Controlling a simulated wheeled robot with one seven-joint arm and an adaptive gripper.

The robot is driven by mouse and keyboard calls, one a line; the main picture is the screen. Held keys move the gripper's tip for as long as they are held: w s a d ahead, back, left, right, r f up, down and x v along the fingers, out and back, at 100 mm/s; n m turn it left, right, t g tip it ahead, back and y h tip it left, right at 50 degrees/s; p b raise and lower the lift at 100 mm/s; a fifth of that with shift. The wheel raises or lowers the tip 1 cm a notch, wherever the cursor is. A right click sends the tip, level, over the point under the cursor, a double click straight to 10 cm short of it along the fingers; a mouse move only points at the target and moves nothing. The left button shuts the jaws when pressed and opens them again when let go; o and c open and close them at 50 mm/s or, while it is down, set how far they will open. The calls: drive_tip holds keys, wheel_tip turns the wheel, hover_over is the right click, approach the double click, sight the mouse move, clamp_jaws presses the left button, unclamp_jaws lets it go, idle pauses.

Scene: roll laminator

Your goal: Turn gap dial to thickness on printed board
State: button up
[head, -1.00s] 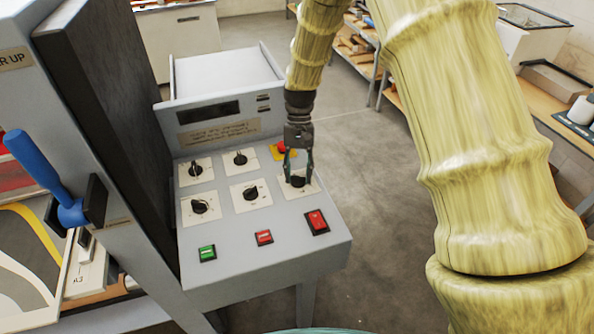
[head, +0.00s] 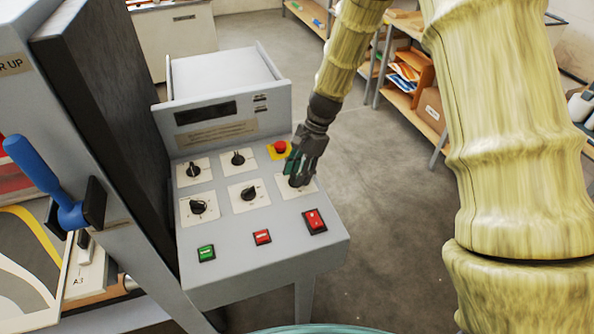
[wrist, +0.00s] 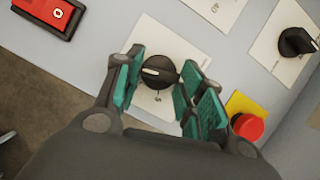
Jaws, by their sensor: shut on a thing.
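The control panel (head: 222,226) has several black dials on white plates. My gripper (head: 300,166) is at the rightmost dial, beside the red stop button. In the wrist view, the teal pads of my gripper (wrist: 158,84) are on both sides of this black dial (wrist: 157,72) and shut on it. Its white pointer line points toward the left of that view. Most of its plate (wrist: 150,32) shows, but the scale is largely hidden by the dial and fingers. The small print on the panel's printed board (head: 217,134) is too small to read.
A red mushroom button (head: 280,147) on a yellow plate is close to my fingers. A red rocker switch (head: 314,220), a red button (head: 262,237) and a green button (head: 206,253) lie nearer the front. A blue lever (head: 45,178) stands at left.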

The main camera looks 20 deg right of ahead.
drive_tip(key=shift+s+m+t, duration=0.1)
drive_tip(key=shift+m+t, duration=0.4)
drive_tip(key=shift+m, duration=1.2)
drive_tip(key=o, duration=1)
drive_tip(key=v, duration=1.2)
drive_tip(key=shift+s+d, duration=0.1)
drive_tip(key=shift+s, duration=0.05)
